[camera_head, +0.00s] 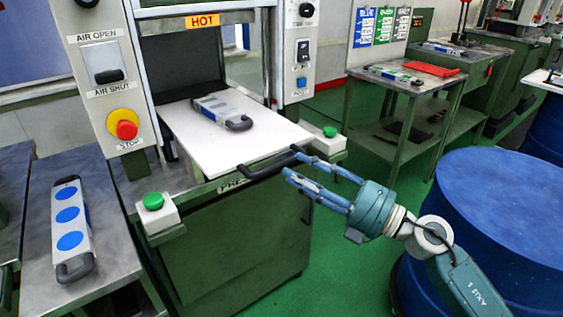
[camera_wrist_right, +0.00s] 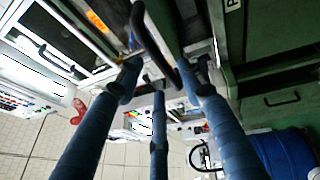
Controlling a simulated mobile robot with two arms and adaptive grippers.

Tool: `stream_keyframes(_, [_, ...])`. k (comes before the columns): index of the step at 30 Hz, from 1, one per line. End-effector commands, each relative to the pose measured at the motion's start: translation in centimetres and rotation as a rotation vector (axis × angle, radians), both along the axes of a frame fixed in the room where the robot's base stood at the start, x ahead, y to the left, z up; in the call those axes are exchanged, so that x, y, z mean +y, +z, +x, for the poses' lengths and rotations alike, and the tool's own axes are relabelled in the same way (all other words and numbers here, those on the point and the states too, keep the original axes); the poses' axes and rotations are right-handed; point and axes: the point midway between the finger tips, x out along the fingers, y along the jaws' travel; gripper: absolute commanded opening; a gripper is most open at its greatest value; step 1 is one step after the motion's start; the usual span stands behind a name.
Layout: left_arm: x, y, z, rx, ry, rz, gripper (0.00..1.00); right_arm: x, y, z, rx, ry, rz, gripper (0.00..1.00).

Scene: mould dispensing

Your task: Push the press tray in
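The white press tray (camera_head: 205,150) sticks out of the green press (camera_head: 235,245) under the HOT label. A grey mould with a black handle (camera_head: 222,110) lies on it, toward the back. The tray's black bar handle (camera_head: 262,171) is on its front edge. My right gripper (camera_head: 293,162) is at the right end of this handle, its fingers spread. In the right wrist view the handle (camera_wrist_right: 152,45) reaches between the open fingertips (camera_wrist_right: 165,78). I cannot tell whether they touch it. My left gripper is not in view.
Green buttons (camera_head: 153,201) (camera_head: 330,131) flank the tray. A red stop button (camera_head: 126,130) is on the left panel. A mould with blue discs (camera_head: 70,225) lies on the left table. A blue drum (camera_head: 500,215) stands at right, close to my right arm.

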Motion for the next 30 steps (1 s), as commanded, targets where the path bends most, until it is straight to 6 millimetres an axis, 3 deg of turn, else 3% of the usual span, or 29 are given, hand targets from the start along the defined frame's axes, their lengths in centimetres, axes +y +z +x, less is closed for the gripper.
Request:
stream_keyframes(3, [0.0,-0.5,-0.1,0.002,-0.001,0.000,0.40,1.9,0.6,1.1,-0.001,0.001,0.003,0.38])
stream_keyframes(9, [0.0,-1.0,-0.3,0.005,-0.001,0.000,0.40,3.8,0.8,2.4,0.000,-0.001,0.001,0.38])
stream_keyframes(20, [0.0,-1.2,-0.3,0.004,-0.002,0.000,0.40,4.4,0.8,2.7,0.001,-0.001,-0.001,0.38])
stream_keyframes(26, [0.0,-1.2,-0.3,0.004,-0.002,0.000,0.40,4.3,0.8,2.7,0.001,-0.001,-0.001,0.03])
stream_keyframes(30, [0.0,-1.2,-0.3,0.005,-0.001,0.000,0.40,4.3,0.8,2.7,0.001,-0.001,-0.002,0.00])
